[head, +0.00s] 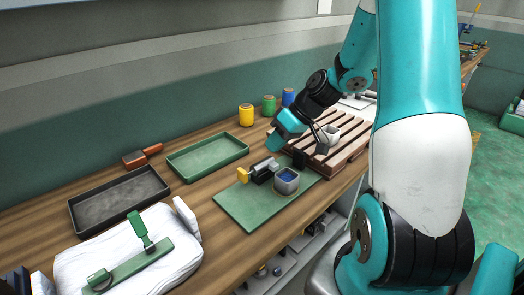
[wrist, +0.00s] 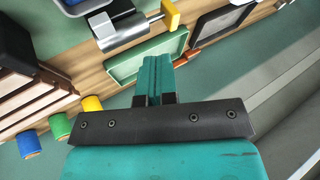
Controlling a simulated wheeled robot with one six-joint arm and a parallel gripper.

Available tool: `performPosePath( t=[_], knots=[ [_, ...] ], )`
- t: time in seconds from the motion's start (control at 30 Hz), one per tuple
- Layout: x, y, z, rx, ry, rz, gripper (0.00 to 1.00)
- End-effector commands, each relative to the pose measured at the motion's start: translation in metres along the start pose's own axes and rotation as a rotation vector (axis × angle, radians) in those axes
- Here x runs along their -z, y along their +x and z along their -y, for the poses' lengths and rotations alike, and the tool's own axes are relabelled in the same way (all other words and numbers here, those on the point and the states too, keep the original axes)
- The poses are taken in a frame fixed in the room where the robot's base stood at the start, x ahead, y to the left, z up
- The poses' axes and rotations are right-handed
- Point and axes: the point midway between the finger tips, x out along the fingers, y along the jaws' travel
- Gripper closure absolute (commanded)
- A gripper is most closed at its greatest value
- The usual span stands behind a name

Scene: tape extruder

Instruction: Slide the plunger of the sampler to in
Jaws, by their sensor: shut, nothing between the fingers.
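The sampler (head: 262,169) lies on the green mat (head: 245,207), a grey and black body with a yellow knob at its left end. In the wrist view the sampler body (wrist: 122,28) is at the top, and a short metal rod runs from it to the yellow knob (wrist: 171,14), so the plunger stands out. My gripper (wrist: 155,62) is shut and empty, with its teal fingers together. In the head view my gripper (head: 274,142) is above the bench just behind the sampler, apart from it. Its fingertips are small there.
A grey cup with blue contents (head: 287,181) stands right beside the sampler. A slatted wooden rack (head: 343,152) is to the right, with a pale cup (head: 328,135). A green tray (head: 207,158), a black tray (head: 120,198) and yellow, green and blue spools (head: 246,115) stand around.

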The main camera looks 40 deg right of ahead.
Motion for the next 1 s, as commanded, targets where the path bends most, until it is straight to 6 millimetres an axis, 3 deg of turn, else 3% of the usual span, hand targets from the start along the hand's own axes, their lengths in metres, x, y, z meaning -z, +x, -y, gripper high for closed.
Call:
performPosePath(
  t=[0.3,0.5,1.0],
  knots=[
    [-0.001,0.058,0.001,0.003,0.0,0.006,1.0],
    [-0.001,0.084,0.002,0.003,0.0,0.005,1.0],
    [-0.001,0.093,0.003,0.0,0.0,0.003,1.0]
  ],
)
